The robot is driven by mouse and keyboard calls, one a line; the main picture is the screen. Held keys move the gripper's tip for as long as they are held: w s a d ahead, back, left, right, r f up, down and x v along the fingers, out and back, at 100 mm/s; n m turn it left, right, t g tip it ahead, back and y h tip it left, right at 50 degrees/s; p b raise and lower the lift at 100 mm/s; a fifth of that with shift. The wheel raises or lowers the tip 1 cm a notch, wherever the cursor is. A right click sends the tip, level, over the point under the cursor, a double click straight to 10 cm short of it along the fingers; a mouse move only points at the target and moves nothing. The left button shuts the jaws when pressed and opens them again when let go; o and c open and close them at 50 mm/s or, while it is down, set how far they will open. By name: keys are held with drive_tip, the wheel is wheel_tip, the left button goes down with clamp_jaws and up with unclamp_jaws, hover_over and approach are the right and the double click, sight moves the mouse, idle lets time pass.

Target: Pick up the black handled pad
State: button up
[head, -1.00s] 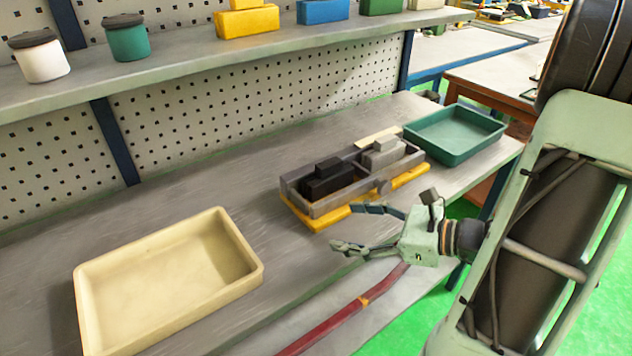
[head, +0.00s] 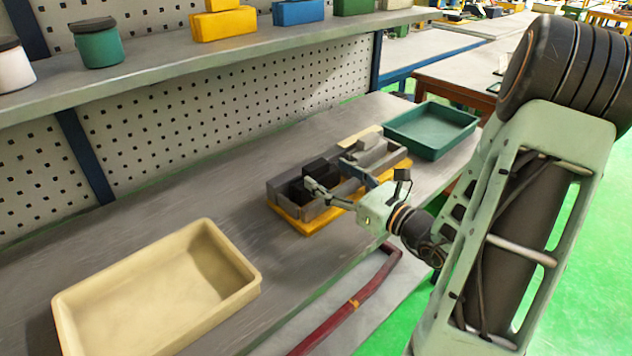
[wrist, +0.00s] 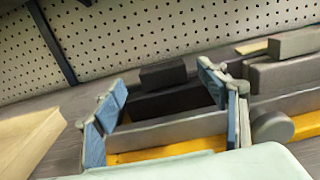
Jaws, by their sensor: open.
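The black handled pad (head: 321,167) sits in the left compartment of a grey divided holder (head: 318,213) on a yellow base (head: 308,228). My gripper (head: 332,178) is open and empty at the holder's near side, its fingers partly covering the pad in the head view. In the wrist view the pad (wrist: 165,76) shows beyond and between the two blue-faced fingers (wrist: 163,108), with the holder's near wall in front of its lower part. I cannot tell whether a finger touches the pad.
A grey handled pad (head: 371,153) sits in the holder's right compartment. A cream tray (head: 70,325) lies at left, a green tray (head: 432,150) at back right. A red bar (head: 345,312) runs along the front. Bench between cream tray and holder is clear.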

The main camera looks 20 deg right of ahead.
sight(320, 167)
drive_tip(key=x, duration=0.5)
drive_tip(key=shift+d, duration=0.15)
drive_tip(key=shift+c, duration=0.6)
drive_tip(key=c, duration=1.5)
